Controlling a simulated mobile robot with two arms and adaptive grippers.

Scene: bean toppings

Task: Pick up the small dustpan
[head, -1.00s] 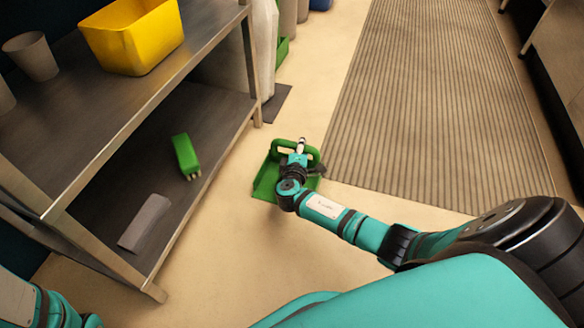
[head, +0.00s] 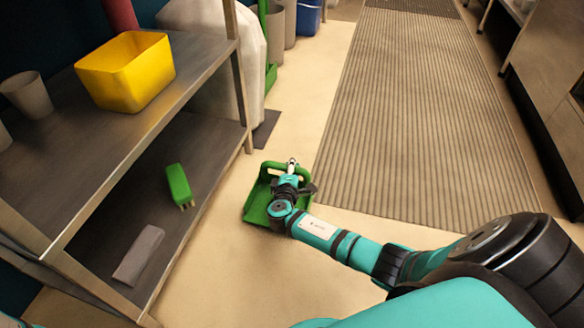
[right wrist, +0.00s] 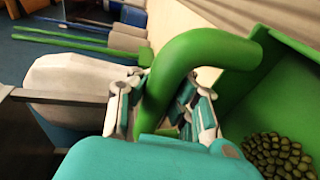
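The small green dustpan (head: 257,207) is on or just above the floor to the right of the shelf; I cannot tell if it is clear of the floor. My right gripper (head: 291,170) is at its handle end. In the right wrist view, the fingers of the right gripper (right wrist: 157,102) lie on both sides of the green dustpan handle (right wrist: 178,62) and look closed on it. Several dark green beans lie in the pan, in the lower right of that view. My left gripper is not in view.
A metal shelf (head: 160,128) stands at left with a yellow bin (head: 125,85) and grey cups on top. A green brush-like object (head: 179,185) and a grey block (head: 139,254) lie on its lower level. A ribbed mat (head: 420,120) covers open floor at right.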

